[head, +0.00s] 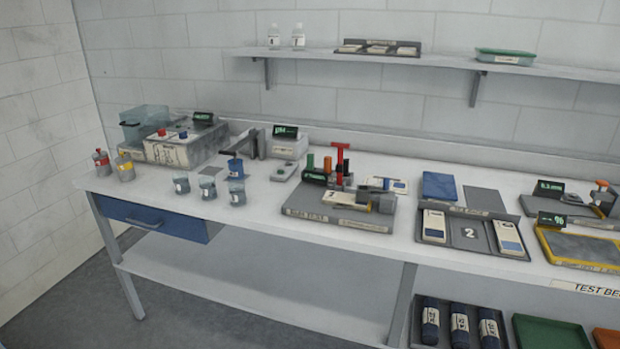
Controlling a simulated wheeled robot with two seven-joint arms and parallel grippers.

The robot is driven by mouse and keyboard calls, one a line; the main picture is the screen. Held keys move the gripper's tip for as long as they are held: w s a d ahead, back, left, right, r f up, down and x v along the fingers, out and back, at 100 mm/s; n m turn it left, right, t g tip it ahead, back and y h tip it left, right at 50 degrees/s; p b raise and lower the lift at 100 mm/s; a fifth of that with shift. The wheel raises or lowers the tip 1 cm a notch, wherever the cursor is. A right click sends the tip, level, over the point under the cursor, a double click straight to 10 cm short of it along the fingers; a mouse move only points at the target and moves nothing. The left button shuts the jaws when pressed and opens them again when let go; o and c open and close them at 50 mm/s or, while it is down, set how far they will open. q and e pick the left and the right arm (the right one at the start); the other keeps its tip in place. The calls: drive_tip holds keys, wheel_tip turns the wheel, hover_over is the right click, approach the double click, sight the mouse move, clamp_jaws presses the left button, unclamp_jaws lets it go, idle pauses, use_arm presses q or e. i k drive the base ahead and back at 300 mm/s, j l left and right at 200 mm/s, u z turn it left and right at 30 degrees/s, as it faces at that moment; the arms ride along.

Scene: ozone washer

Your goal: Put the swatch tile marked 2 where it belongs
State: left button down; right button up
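A grey swatch tray (457,212) lies on the bench, right of the middle. Its left slot holds a pale tile with a blue patch (434,226), and its right slot holds another such tile (508,238). The middle slot, marked 2 (470,233), is empty. Another pale tile with a blue patch (387,185) lies behind the grey tester base (305,210). A pale piece (345,200) with a dark mark lies on the tester; the mark is too small to read surely. I cannot tell which tile bears the 2. Neither gripper is in view.
A tester with a red T-handle (340,160) stands left of the tray. A blue pad (438,186) and grey plate (484,201) lie behind the tray. A yellow-framed panel (585,249) stands to its right. Several cups (237,192) stand left; bare bench lies along the front.

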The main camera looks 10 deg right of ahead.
sight(341, 199)
drive_tip(key=j+z, duration=0.1)
drive_tip(key=z, duration=0.3)
drive_tip(key=i+j+z, duration=0.25)
drive_tip(key=j, duration=0.15)
drive_tip(key=j+z, duration=0.25)
drive_tip(key=i+j, duration=0.15)
drive_tip(key=j, duration=0.45)
drive_tip(key=i+j+z, duration=0.1)
drive_tip(key=j, duration=0.5)
drive_tip(key=i+j+z, duration=0.1)
drive_tip(key=j, duration=0.55)
drive_tip(key=i+j, duration=0.15)
drive_tip(key=j, duration=0.45)
drive_tip(key=i+j+z, duration=0.1)
drive_tip(key=j, duration=0.55)
